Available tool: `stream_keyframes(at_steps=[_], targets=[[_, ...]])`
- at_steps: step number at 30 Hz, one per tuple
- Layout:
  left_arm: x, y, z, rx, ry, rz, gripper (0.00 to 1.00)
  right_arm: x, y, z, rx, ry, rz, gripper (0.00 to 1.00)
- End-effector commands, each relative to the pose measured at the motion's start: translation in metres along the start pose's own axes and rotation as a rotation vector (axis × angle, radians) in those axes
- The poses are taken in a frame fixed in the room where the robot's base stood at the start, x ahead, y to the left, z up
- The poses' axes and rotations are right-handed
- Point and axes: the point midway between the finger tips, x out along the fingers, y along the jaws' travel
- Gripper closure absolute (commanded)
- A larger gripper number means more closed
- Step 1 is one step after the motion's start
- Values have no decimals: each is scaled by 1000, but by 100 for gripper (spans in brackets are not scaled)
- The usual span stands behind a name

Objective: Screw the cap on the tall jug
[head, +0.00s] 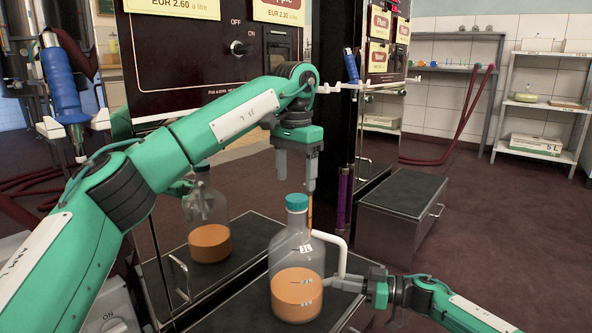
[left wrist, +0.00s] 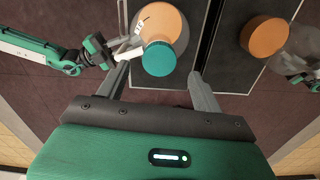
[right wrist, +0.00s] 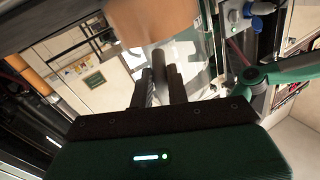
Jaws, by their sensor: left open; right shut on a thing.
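The tall jug (head: 297,296) is clear, with orange liquid in its lower part, and stands upright on a dark platform. A teal cap (head: 296,202) sits on its neck; I cannot tell how tight it is. The cap also shows in the left wrist view (left wrist: 158,58). My left gripper (head: 311,188) is open, pointing down above the cap, with its fingers to either side of the cap in the left wrist view. My right gripper (head: 372,287) is shut on the jug's white handle (head: 342,252), low at the jug's right side. The right wrist view shows its fingers (right wrist: 163,78) close together.
The dark platform (head: 236,255) runs along the black dispenser (head: 190,60), whose glossy front mirrors the jug. A blue nozzle (head: 60,82) hangs at left. A dark step box (head: 402,205) stands behind the right arm. Open floor lies to the right.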

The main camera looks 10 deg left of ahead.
Motion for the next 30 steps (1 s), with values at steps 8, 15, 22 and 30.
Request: stream_keyframes(at_steps=[8, 15, 22, 30], targets=[[-4, 0, -1, -326, 1, 0, 32, 0, 0, 0, 1, 0, 0, 100], [-7, 0, -1, -722, 0, -1, 32, 0, 0, 0, 1, 0, -1, 100], [-10, 0, -2, -1099, -1, -1, 32, 0, 0, 0, 1, 0, -1, 100], [-15, 0, -2, -1545, 0, -1, 32, 0, 0, 0, 1, 1, -1, 100]])
